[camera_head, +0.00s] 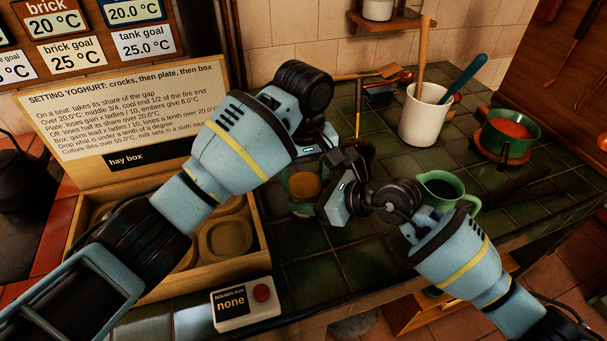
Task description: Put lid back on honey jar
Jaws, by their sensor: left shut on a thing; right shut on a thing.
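A small open greenish pot with an amber top, seemingly the honey jar (305,186), stands on the green tiles between my two hands. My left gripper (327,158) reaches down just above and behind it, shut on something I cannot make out. My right gripper (318,188) comes in from the right, close against the jar's right side, and appears shut on it. The hands overlap in the picture and hide the fingertips. I cannot make out the lid.
A hay box (258,232) with round hollows and an upright sign stands at left. A control box (245,302) sits at the front edge. A green jug (440,190) is close beside my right wrist. A white utensil crock (423,118) and green pot (508,135) stand behind.

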